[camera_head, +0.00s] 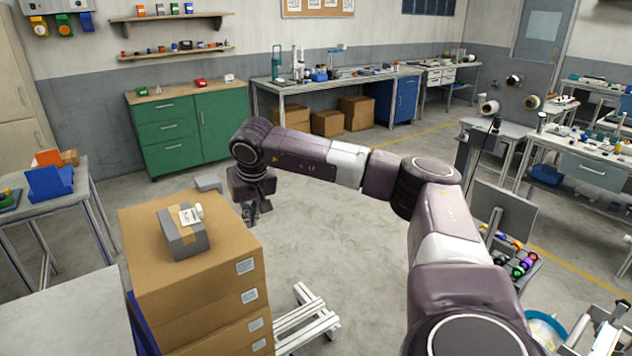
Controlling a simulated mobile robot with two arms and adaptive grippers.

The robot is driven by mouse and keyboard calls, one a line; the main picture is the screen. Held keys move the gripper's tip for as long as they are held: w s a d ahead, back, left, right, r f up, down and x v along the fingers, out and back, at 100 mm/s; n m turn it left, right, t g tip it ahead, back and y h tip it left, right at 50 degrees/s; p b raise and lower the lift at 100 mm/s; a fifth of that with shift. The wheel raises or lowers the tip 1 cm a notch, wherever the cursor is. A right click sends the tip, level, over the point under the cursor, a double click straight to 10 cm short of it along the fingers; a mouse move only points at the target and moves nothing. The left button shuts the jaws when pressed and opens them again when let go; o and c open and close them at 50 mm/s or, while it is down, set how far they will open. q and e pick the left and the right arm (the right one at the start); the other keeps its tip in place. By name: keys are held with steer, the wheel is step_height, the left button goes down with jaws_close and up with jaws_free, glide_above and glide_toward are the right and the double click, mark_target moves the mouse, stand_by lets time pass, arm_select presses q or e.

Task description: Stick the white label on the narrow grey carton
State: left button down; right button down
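A small grey carton (186,241) lies on top of a stack of brown cartons (160,275) at the lower left. A tan tape strip crosses it. A white label (190,216) with dark print lies on its top, beside the tape; a small pale piece sits at its right end. I cannot tell whether the label is stuck flat. My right gripper (256,213) hangs pointing down, just right of the stack's far right corner and apart from the grey carton. Its fingers are small and dark, so their opening is unclear. My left gripper is not in view.
The brown cartons carry white labels (245,266) on their right side. A low grey frame (307,320) stands right of the stack. A table with a blue bin (50,184) is at left. A green cabinet (185,125) stands behind. Open floor lies beyond the stack.

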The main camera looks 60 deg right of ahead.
steer(key=shift+s+d+f, duration=0.1)
steer(key=shift+s+d, duration=0.1)
steer(key=shift+d, duration=0.15)
steer(key=shift+d+f, duration=0.1)
steer(key=shift+f, duration=0.1)
steer(key=shift+a+f, duration=0.1)
steer(key=shift+a, duration=0.15)
